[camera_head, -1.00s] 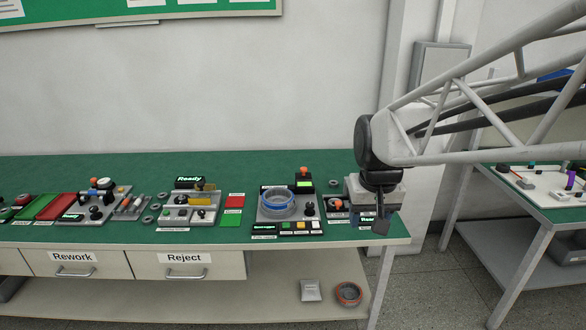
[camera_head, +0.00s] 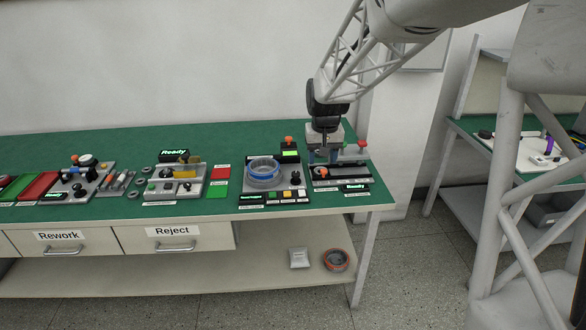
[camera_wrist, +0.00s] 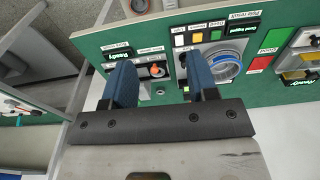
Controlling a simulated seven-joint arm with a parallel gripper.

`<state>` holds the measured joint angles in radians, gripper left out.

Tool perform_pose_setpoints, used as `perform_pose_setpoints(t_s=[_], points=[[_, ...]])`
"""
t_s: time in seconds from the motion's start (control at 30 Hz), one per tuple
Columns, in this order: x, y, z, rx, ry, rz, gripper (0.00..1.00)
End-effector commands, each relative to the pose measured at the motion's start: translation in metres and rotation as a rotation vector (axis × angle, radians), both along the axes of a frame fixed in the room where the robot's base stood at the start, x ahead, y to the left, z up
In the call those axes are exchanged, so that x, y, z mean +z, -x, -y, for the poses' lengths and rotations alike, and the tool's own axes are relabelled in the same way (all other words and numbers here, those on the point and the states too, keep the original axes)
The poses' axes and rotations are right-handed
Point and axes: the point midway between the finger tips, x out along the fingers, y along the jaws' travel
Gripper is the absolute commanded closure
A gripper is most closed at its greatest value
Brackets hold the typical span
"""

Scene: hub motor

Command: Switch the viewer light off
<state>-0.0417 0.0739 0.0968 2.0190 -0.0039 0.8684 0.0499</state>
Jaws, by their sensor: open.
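My gripper (camera_head: 324,160) is above the small station at the right end of the green bench, pointing down. Its two blue fingers are apart with nothing between them. In the wrist view my gripper (camera_wrist: 160,72) frames an orange knob (camera_wrist: 155,69) lying below the fingertips; the knob (camera_head: 322,171) also shows in the head view. The knob is on a dark station panel beside a lit "Ready" display (camera_head: 356,187). Which part is the viewer light, and whether it is lit, I cannot tell. My gripper partly hides the station.
Left of my gripper stands a grey station with a blue-rimmed ring (camera_head: 263,172), coloured buttons and an orange knob on a lit box (camera_head: 289,152). A red knob (camera_head: 361,144) stands close on the right. The bench's right edge is near.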

Motion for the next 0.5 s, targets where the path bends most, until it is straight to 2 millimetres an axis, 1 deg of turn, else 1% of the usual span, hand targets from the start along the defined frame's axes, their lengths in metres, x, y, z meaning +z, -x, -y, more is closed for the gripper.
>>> perform_pose_setpoints(t_s=[0.03,0.1,0.27,0.5], points=[[-0.008,-0.012,-0.002,0.001,0.0,-0.006,0.47],[-0.016,-0.026,-0.004,0.001,0.0,-0.012,0.47],[-0.039,-0.058,-0.008,0.002,0.0,-0.025,0.47],[-0.076,-0.103,-0.015,0.003,0.0,-0.044,0.47]])
